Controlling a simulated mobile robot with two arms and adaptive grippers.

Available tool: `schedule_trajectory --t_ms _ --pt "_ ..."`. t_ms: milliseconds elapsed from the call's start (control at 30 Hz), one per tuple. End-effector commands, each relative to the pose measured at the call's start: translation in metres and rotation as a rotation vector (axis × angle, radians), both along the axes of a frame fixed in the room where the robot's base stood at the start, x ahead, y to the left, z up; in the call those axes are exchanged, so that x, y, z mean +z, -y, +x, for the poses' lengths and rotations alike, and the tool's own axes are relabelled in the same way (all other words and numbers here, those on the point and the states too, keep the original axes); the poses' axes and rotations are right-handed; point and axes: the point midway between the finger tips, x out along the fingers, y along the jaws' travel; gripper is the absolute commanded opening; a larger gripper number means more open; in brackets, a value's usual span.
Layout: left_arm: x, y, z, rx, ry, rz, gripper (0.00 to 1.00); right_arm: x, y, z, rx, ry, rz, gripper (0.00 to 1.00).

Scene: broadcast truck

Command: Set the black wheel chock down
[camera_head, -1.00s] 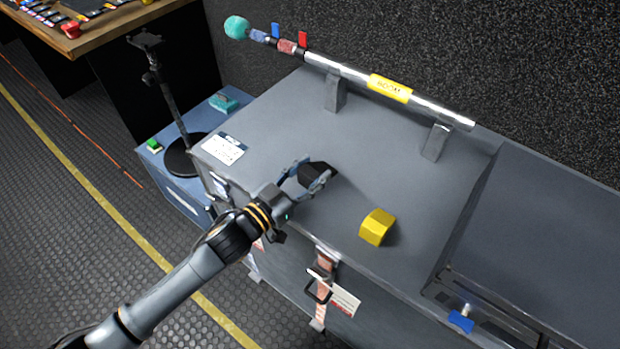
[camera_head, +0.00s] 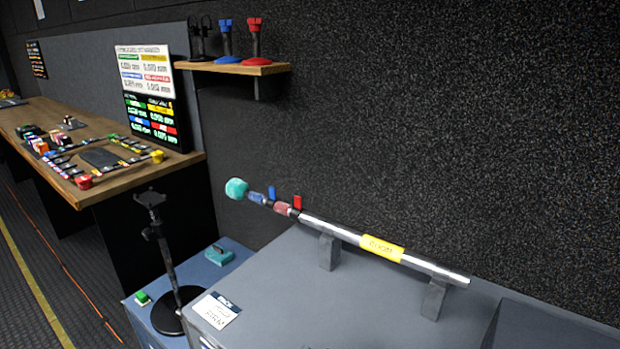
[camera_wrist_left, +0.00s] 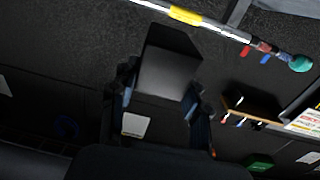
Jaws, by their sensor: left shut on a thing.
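The black wheel chock (camera_wrist_left: 168,68) shows in the left wrist view as a dark block with a paler grey face. My left gripper (camera_wrist_left: 155,95) has a finger on each side of it and is shut on it. I cannot tell whether the chock touches a surface. My right gripper is in neither view.
The grey case top (camera_head: 285,290) carries a silver boom pole (camera_head: 335,231) on two rests at its back edge. A black stand (camera_head: 165,255) is to its left. A wooden desk (camera_head: 120,182) and a wall shelf (camera_head: 235,67) lie beyond.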

Motion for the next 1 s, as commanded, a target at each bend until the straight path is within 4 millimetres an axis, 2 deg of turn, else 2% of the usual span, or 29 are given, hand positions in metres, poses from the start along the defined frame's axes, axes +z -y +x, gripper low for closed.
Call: schedule_trajectory --t_ms 33,67,200,400,500,667,1000 --pt "0.012 -0.011 0.009 0.05 0.003 -0.007 0.12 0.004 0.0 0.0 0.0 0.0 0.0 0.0" --pt "0.016 -0.019 0.016 0.086 0.003 -0.009 0.12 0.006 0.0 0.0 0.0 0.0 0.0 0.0" --pt "0.03 -0.075 0.044 0.296 -0.004 -0.008 0.12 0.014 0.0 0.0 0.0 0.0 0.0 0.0" --pt "0.026 -0.155 0.058 0.554 -0.006 -0.004 0.12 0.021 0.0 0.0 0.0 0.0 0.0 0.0" --pt "0.021 -0.18 0.057 0.63 -0.005 -0.002 0.12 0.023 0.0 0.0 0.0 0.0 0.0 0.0" --pt "0.012 -0.195 0.047 0.673 -0.005 -0.001 0.12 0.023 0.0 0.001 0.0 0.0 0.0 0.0" --pt "-0.01 -0.195 -0.012 0.671 -0.005 -0.003 0.12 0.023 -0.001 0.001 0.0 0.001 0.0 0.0"
